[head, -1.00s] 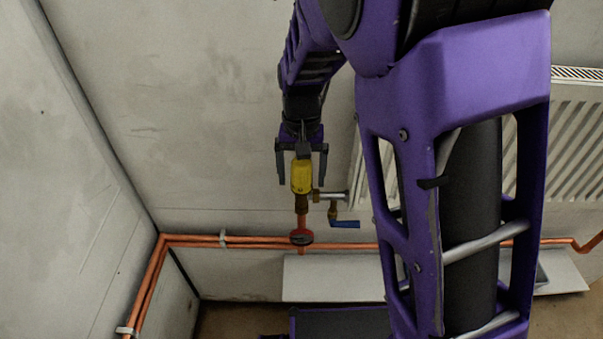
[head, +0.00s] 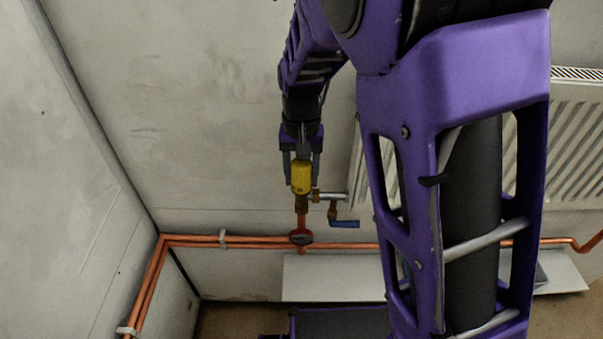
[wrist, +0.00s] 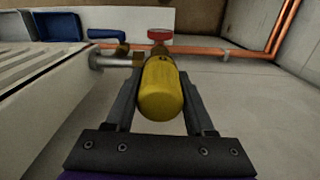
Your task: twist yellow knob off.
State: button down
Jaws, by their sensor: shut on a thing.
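The yellow knob (head: 301,176) sits upright on a brass valve body (head: 302,203) above the copper pipe. My gripper (head: 302,180) comes down from above, with one finger on each side of the knob, shut on it. In the wrist view the knob (wrist: 161,92) lies between the two dark fingers, its rounded end towards the camera. The knob's far end meets the brass valve. The contact faces of the fingers are partly hidden by the knob.
A blue lever handle (head: 345,224) on a side fitting is close at the right. A red round handle (head: 301,237) is below on the copper pipes (head: 260,242). The white radiator (head: 575,130) stands to the right. The wall at the left is bare.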

jog(key=shift+f, duration=0.2)
jog(key=shift+f+n, duration=0.1)
jog(key=shift+n, duration=0.9)
jog(key=n, duration=0.3)
jog(key=shift+s+n+b, duration=0.1)
jog(key=shift+n+b, duration=0.2)
jog(key=shift+b, duration=0.1)
jog(key=shift+r+p, duration=0.65)
jog(key=shift+r, duration=0.1)
jog(key=shift+r, duration=0.15)
jog(key=shift+r+p, duration=2.05)
jog(key=shift+r, duration=0.4)
jog(key=shift+f, duration=0.1)
